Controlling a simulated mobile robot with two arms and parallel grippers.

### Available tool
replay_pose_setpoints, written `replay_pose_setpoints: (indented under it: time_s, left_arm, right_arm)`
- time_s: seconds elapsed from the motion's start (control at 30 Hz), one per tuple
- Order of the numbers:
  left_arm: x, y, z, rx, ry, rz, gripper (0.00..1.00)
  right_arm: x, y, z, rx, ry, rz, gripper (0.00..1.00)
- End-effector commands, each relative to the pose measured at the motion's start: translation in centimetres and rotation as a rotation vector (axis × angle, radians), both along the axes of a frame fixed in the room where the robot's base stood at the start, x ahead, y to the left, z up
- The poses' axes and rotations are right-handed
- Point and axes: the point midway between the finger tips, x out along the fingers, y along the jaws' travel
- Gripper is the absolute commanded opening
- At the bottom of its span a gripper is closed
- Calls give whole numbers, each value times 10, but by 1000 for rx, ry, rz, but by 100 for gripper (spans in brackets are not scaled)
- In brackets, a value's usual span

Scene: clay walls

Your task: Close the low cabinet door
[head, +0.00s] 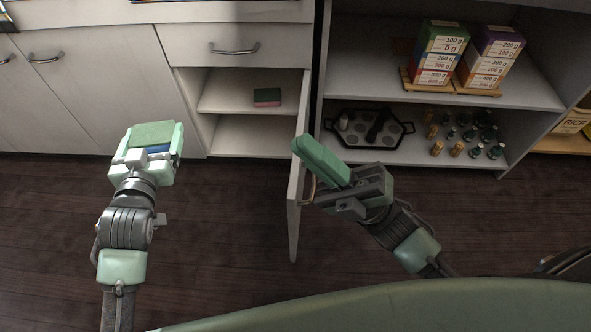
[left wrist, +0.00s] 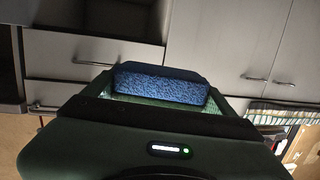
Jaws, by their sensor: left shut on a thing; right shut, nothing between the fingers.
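The low cabinet door (head: 294,215) stands open, swung out toward me and seen nearly edge-on in the head view. It hangs at the right side of the open cabinet (head: 250,134). Its curved handle (head: 310,190) is on its right face. My right gripper (head: 308,152) is shut and empty just right of the door, by the handle; I cannot tell whether it touches. My left gripper (head: 152,135) is left of the door, over the floor, shut on a blue sponge-like block (left wrist: 160,86). The block fills the space between its fingers in the left wrist view.
A green and pink sponge (head: 267,97) lies on the cabinet's upper shelf. A drawer (head: 234,46) above is shut. Open shelving (head: 350,70) at right holds stacked boxes (head: 440,52), a dark tray (head: 369,128) and several small bottles. The floor left of the door is clear.

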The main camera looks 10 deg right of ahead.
Motion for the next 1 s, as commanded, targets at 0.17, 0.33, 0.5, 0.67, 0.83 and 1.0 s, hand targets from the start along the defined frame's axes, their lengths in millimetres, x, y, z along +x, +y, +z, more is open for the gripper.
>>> replay_pose_setpoints:
  time_s: [0.17,0.33,0.5,0.67,0.83,1.0]
  left_arm:
    - [59,30,35,13,0,6,49]
    - [116,76,74,15,1,42,49]
    - [158,127,114,6,0,96,49]
    - [177,159,138,-3,-2,133,49]
    - [184,172,145,-10,-2,149,49]
    - [185,172,142,-9,-2,150,49]
  right_arm:
    - [17,-9,-48,-432,-206,-205,0]
    - [31,-52,-103,-863,-517,-340,0]
    - [41,-112,-141,-1194,-843,-376,0]
    - [46,-155,-157,-1358,-1050,-363,0]
    - [48,-171,-165,-1417,-1140,-351,0]
    - [54,-154,-171,-1419,-1150,-353,0]
